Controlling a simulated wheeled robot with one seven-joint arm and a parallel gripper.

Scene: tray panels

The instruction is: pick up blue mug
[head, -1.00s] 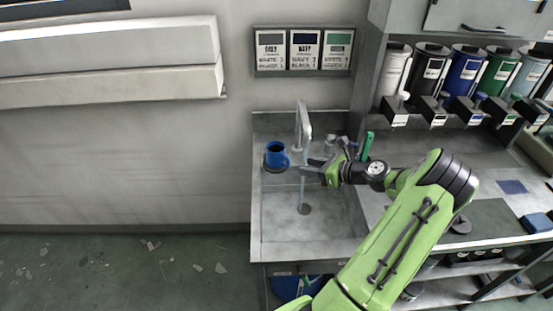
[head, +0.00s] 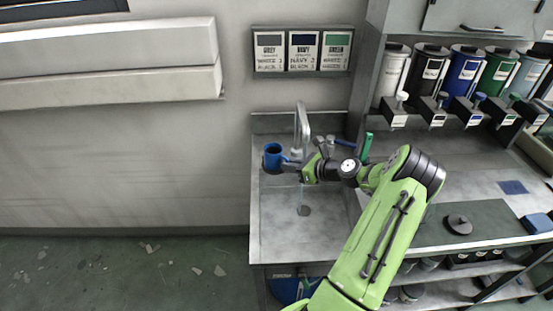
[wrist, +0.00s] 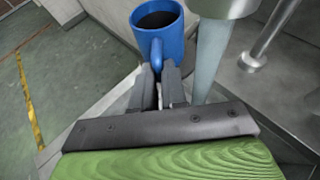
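The blue mug (head: 272,156) is upright at the back left of the sink counter, left of the tap. In the wrist view the mug (wrist: 160,32) is at the top centre, with a dark inside and its handle towards me. My gripper (head: 289,166) reaches it from the right. In the wrist view my gripper's fingers (wrist: 158,72) are close together, one on each side of the handle, and look shut on it. The fingers hide the handle's lower part. I cannot tell whether the mug's base touches the counter.
The tap (head: 302,128) stands just right of the mug, and its thin water stream falls near my wrist. A green bottle-like thing (head: 366,146) stands behind my arm. Several coloured dispensers, including a blue one (head: 464,75), line the right wall. The front of the sink counter (head: 275,230) is clear.

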